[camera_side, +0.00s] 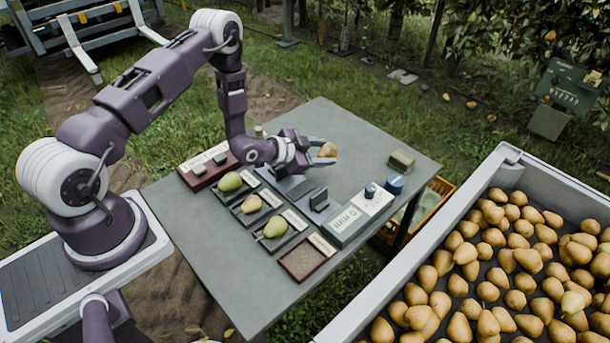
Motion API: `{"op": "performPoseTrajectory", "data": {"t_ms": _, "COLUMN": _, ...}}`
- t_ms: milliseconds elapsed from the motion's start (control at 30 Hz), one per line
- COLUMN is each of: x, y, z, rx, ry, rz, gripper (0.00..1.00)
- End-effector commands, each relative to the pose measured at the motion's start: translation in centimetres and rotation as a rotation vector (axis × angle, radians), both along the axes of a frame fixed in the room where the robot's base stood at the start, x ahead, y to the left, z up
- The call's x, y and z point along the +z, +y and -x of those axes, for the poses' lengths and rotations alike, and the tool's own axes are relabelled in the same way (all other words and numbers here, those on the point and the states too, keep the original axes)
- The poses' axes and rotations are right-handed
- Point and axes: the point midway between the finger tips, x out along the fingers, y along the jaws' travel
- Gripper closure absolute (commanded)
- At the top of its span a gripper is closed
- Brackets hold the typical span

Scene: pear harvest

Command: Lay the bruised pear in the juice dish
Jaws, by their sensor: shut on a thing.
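My gripper (322,150) is sideways above the back middle of the grey table, shut on an orange-brown pear (329,150). The pear is at its fingertips; bruising on it is too small to make out. A row of labelled dishes runs toward the front. A green pear (229,181), a tan-yellow pear (250,204) and a yellow-green pear (275,227) each lie in a dark dish. The front dish (302,260) has a reddish rim and is empty. The labels are unreadable, so I cannot tell which is the juice dish.
A reddish tray (209,165) with small blocks lies at the left. A white labelled box (345,226), a knobbed white panel (371,199), a blue round object (395,184) and an olive box (401,162) stand at the right. A large pear bin (425,252) borders the table.

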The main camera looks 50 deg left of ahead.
Motion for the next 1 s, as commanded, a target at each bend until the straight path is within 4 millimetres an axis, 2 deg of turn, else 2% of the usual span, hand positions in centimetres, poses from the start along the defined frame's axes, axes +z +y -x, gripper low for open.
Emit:
{"op": "performPoseTrajectory", "data": {"t_ms": 33, "x": -1.2, "y": 0.0, "z": 0.0, "rx": 0.0, "ry": 0.001, "rz": 0.001, "gripper": 0.95}}
{"op": "performPoseTrajectory", "data": {"t_ms": 333, "x": -6.6, "y": 0.0, "z": 0.0, "rx": -0.001, "ry": 0.0, "rz": 0.0, "gripper": 0.95}}
{"op": "performPoseTrajectory", "data": {"t_ms": 400, "x": -7.2, "y": 0.0, "z": 0.0, "rx": -0.002, "ry": -0.001, "rz": 0.0, "gripper": 0.95}}
{"op": "performPoseTrajectory", "data": {"t_ms": 767, "x": -7.6, "y": 0.0, "z": 0.0, "rx": -0.001, "ry": 0.0, "rz": 0.001, "gripper": 0.95}}
{"op": "performPoseTrajectory", "data": {"t_ms": 800, "x": -7.6, "y": 0.0, "z": 0.0, "rx": -0.001, "ry": 0.0, "rz": 0.001, "gripper": 0.46}}
{"op": "performPoseTrajectory", "data": {"t_ms": 867, "x": -7.5, "y": 0.0, "z": 0.0, "rx": -0.001, "ry": 0.0, "rz": 0.001, "gripper": 0.34}}
{"op": "performPoseTrajectory", "data": {"t_ms": 1000, "x": -7.6, "y": -0.1, "z": 0.0, "rx": -0.002, "ry": 0.001, "rz": 0.001, "gripper": 0.32}}
